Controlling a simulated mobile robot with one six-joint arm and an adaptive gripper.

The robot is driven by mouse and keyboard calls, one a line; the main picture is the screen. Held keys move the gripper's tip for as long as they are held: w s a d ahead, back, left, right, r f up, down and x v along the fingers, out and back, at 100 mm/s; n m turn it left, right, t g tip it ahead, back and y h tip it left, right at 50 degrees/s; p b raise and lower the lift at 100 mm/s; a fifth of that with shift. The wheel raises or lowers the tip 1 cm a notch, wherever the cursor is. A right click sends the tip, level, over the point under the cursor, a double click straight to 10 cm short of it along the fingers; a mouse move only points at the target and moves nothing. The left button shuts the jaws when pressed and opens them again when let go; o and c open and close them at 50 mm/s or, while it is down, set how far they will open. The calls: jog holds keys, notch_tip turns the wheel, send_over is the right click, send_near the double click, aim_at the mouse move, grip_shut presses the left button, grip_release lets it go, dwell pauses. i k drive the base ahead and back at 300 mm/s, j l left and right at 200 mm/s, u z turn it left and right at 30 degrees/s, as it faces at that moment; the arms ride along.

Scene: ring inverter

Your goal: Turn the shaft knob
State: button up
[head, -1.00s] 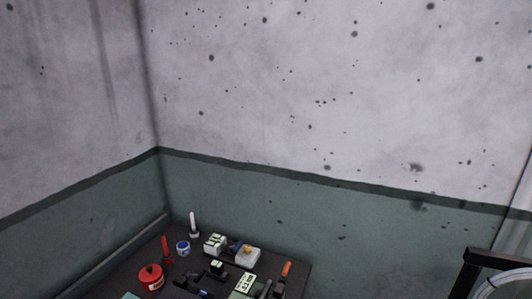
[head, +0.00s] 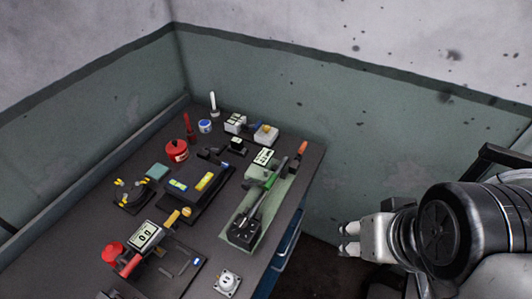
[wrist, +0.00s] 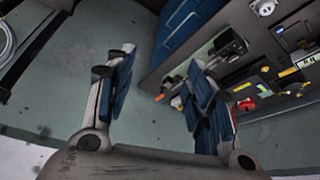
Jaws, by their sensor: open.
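My gripper (head: 348,238) is open and empty in the head view, to the right of the dark table (head: 290,190) and apart from it. No part is plainly marked as the shaft knob. A device with a display (head: 144,235) on the near left of the table has a red round part (head: 113,252) beside it and a small yellow part (head: 187,212) close by. I cannot tell whether either is the knob.
A green-based fixture with a long tool (head: 262,205) lies along the table's right side. A red can (head: 177,150) and several small devices stand farther back. Walls close off the back and left.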

aim_at(243, 224)
jog(key=i+j+u, duration=0.15)
jog(key=u, duration=1.45)
